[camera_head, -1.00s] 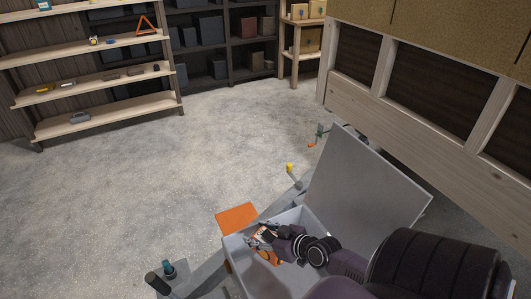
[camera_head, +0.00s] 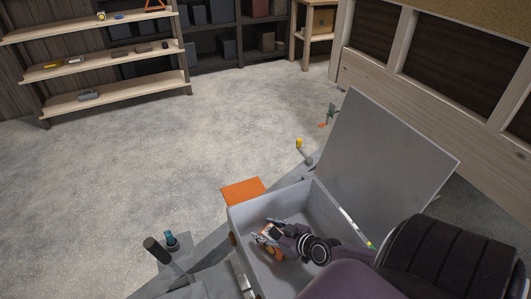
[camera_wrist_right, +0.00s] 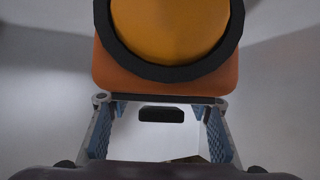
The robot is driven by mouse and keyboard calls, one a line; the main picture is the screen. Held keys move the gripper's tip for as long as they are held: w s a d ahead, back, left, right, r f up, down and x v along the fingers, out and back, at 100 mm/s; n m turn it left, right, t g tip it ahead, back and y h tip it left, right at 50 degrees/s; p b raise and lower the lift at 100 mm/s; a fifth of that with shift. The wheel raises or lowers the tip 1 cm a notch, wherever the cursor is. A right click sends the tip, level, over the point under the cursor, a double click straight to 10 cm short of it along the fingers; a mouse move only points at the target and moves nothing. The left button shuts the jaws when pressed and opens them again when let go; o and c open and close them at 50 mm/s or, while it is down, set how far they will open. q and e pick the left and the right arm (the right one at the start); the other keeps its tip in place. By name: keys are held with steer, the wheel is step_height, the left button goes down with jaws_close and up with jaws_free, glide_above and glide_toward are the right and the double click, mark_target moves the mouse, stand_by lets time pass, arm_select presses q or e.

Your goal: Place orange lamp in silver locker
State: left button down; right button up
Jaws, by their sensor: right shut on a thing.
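The silver locker (camera_head: 294,201) is an open grey metal box at the lower middle of the head view. Its lid (camera_head: 390,150) stands raised on the right side. My right gripper (camera_head: 268,234) reaches into the locker from the lower right and is shut on the orange lamp (camera_head: 275,254). The lamp is inside the locker walls, mostly hidden by the fingers. In the right wrist view the lamp (camera_wrist_right: 166,72) shows an orange body and a yellow-orange lens with a black rim at the fingertips. I cannot tell whether it touches the locker floor. My left gripper is out of view.
A flat orange panel (camera_head: 243,191) is just outside the locker. A dark-handled crank (camera_head: 157,248) and a teal-topped part (camera_head: 171,239) are at lower left. A yellow-topped lever (camera_head: 300,147) stands behind. Shelves (camera_head: 115,100) line the back; the floor between is clear.

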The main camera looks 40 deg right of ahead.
steer(key=shift+r, duration=0.1)
steer(key=o, duration=1.3)
steer(key=shift+o, duration=0.2)
steer(key=shift+s+r, duration=0.1)
steer(key=shift+s, duration=0.1)
steer(key=p+v, duration=0.2)
steer(key=v, duration=0.9)
steer(key=shift+s, duration=0.25)
steer(key=shift+r, duration=0.1)
